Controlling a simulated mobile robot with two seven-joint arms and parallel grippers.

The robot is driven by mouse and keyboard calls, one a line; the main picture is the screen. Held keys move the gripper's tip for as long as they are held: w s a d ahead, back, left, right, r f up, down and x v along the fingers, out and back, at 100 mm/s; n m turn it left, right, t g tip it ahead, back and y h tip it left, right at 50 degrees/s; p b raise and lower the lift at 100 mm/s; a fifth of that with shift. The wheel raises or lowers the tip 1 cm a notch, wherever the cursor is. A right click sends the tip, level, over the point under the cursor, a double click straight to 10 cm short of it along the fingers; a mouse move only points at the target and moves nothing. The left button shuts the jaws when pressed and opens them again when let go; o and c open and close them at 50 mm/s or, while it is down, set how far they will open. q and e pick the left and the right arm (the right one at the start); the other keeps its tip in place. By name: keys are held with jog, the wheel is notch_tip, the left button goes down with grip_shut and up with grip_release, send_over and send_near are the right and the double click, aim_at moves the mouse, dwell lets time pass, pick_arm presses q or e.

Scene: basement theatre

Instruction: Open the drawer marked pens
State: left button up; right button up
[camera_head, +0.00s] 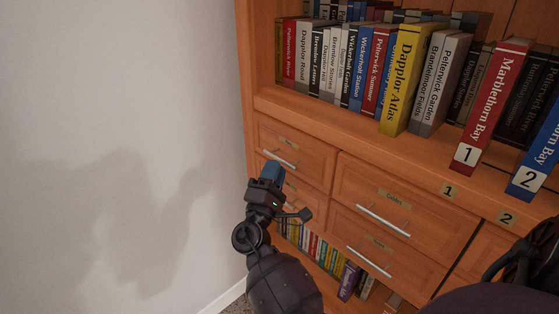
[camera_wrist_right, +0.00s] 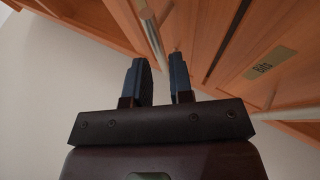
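The upper left drawer (camera_head: 305,150) is shut. Its small label (camera_head: 288,141) is too small to read, and its silver handle (camera_head: 280,159) is visible. My right gripper (camera_head: 272,172) is just below this handle in the head view, partly hiding the lower left drawer (camera_head: 308,198). In the right wrist view, its blue fingers (camera_wrist_right: 158,75) are apart. A silver bar handle (camera_wrist_right: 153,42) shows between and beyond their tips; contact cannot be told. A label that seems to read "Bits" (camera_wrist_right: 270,64) is to the right. I cannot clearly read "pens" anywhere. My left gripper is not in view.
The wooden bookcase has two wider shut drawers to the right, the upper labelled "Guides" (camera_head: 394,199), the lower label (camera_head: 378,242) unclear. Books stand above (camera_head: 404,80) and below (camera_head: 350,281). A bare wall (camera_head: 110,120) is close on the left.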

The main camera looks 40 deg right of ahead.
jog(key=shift+x, duration=1.35)
grip_shut()
